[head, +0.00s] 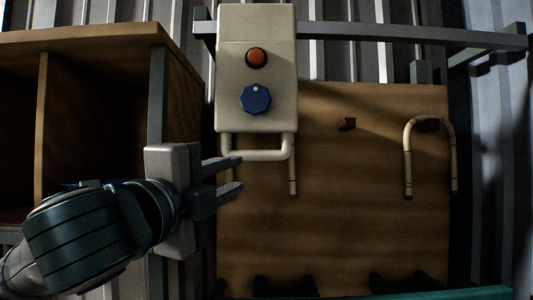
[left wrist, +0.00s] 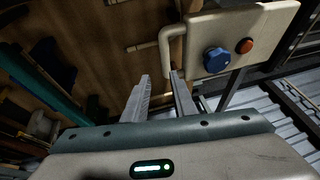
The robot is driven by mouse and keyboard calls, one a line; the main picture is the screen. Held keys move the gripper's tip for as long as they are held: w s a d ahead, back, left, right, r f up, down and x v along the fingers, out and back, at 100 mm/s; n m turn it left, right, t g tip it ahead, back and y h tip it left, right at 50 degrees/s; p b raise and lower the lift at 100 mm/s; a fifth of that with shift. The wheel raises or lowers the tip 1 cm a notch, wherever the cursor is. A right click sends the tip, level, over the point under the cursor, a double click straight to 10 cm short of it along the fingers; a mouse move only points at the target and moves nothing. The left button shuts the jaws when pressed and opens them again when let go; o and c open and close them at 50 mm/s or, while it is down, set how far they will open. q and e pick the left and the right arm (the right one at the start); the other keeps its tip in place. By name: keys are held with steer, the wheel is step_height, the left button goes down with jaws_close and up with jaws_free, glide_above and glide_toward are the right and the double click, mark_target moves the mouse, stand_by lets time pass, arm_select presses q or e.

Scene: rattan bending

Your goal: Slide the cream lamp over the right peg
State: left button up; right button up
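No thing I can surely call a lamp shows. A cream box (head: 235,40) with an orange-red button (head: 256,57), a blue knob (head: 256,99) and a cream U-shaped handle (head: 256,155) hangs at upper middle; it also shows in the left wrist view (left wrist: 268,18). My left gripper (head: 239,172) is open and empty, its fingertips close to the handle's lower left; contact cannot be told. In the left wrist view the handle (left wrist: 166,45) lies just beyond the fingertips. A dark peg (head: 347,124) stands on the wooden board (head: 330,220). My right gripper is out of view.
A bent cane (head: 408,160) arches around a dark spot at the board's right. Another cane end (head: 292,180) shows below the box. A wooden shelf (head: 95,38) stands at left, a grey rail (head: 400,33) runs along the top. The board's lower middle is clear.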

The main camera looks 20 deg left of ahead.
mark_target(266, 152)
arm_select(q)
steer(key=shift+s+a+r, duration=0.2)
steer(key=shift+s+r, duration=0.15)
steer(key=shift+r, duration=0.2)
steer(key=shift+w, duration=0.1)
steer(key=p+x, duration=0.9)
steer(key=x, duration=0.8)
steer(key=shift+r, duration=0.15)
steer(key=shift+w, duration=0.1)
jaws_close()
